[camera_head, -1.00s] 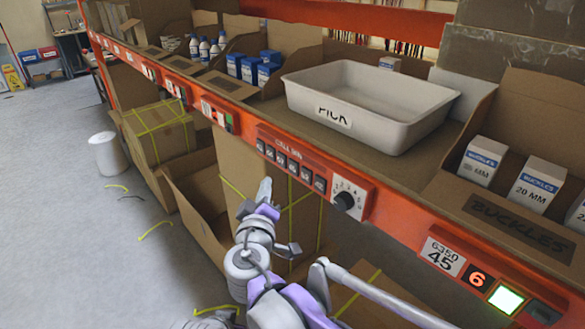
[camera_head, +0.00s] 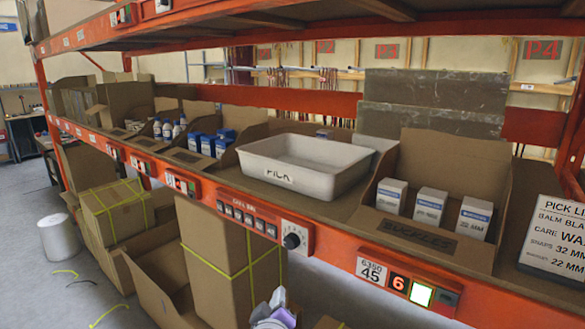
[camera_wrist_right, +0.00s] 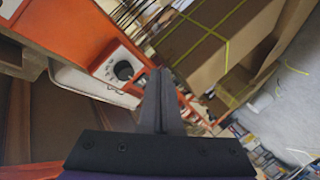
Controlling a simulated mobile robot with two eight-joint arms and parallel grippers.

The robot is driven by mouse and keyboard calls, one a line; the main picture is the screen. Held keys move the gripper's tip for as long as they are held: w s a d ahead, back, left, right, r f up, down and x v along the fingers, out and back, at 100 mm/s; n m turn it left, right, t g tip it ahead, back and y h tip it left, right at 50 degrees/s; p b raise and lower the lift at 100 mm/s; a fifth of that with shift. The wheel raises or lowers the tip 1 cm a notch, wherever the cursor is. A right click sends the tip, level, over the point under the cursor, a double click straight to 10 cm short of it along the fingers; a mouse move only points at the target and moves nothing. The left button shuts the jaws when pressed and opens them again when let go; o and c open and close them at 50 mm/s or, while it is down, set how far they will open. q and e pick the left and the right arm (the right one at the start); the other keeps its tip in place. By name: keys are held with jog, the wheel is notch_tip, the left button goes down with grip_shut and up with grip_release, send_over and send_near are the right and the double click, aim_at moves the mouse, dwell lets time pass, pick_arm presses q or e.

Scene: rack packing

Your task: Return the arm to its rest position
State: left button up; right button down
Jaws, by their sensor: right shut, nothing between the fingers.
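My right arm shows only as a small grey and purple part at the bottom edge of the head view, with the tip of the right gripper (camera_head: 278,297) in front of the cardboard boxes below the shelf. In the right wrist view the two dark fingers of the right gripper (camera_wrist_right: 160,75) lie together, shut and empty. The fingers are apart from the shelf front and the boxes. The rest of the arm is hidden below the frame. My left gripper is not in view.
The orange shelf edge (camera_head: 330,254) runs across the head view. On the shelf stand a white PICK tote (camera_head: 279,177) and a BUCKLES bin (camera_head: 418,236) with several small boxes. A tall strapped carton (camera_head: 215,255) stands below.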

jog(key=s+d+f+m+g+h, duration=0.25)
jog(key=d+f, duration=0.35)
jog(key=d, duration=0.6)
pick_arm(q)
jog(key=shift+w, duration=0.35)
pick_arm(e)
jog(key=s+d+f+m+g+y, duration=0.1)
jog(key=s+d+f+m+g, duration=0.1)
jog(key=s+d+f, duration=0.1)
jog(key=s+d+f+m+g+y, duration=0.1)
jog(key=s+d+f+g, duration=0.1)
jog(key=s+f, duration=0.3)
jog(key=s+d+f+m+g+y, duration=0.1)
jog(key=s+d+f+m+g, duration=0.1)
jog(key=s, duration=0.7)
notch_tip(320, 180, down, 2)
jog(key=shift+s+d+f+m, duration=0.15)
jog(key=shift+d+m, duration=0.2)
jog(key=shift+d, duration=0.45)
